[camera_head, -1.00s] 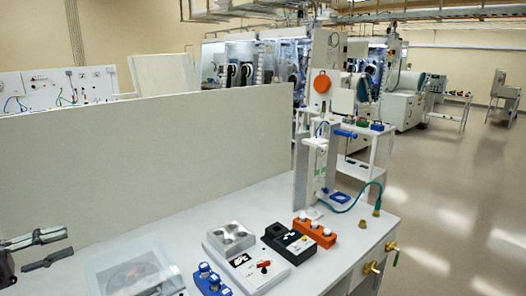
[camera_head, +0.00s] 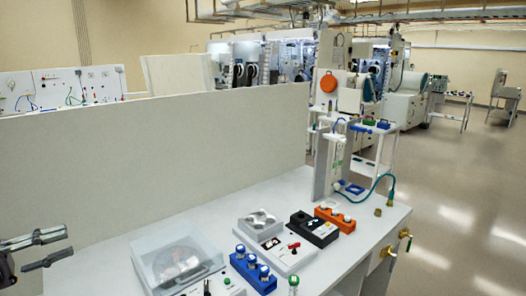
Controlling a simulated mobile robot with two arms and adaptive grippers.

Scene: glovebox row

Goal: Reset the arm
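My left gripper (camera_head: 46,248) comes in at the lower left edge of the head view. Its two dark fingers are spread apart with a gap between them, and nothing is between them. It is left of the white bench (camera_head: 95,265) and apart from the devices on it. My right gripper and arm do not show in the head view.
The bench carries a clear-lidded box (camera_head: 178,262), a blue vial block (camera_head: 253,270), a grey device (camera_head: 262,226), a black box (camera_head: 313,228) and an orange block (camera_head: 335,219). A pale partition (camera_head: 150,155) stands behind. Open floor (camera_head: 455,215) lies to the right.

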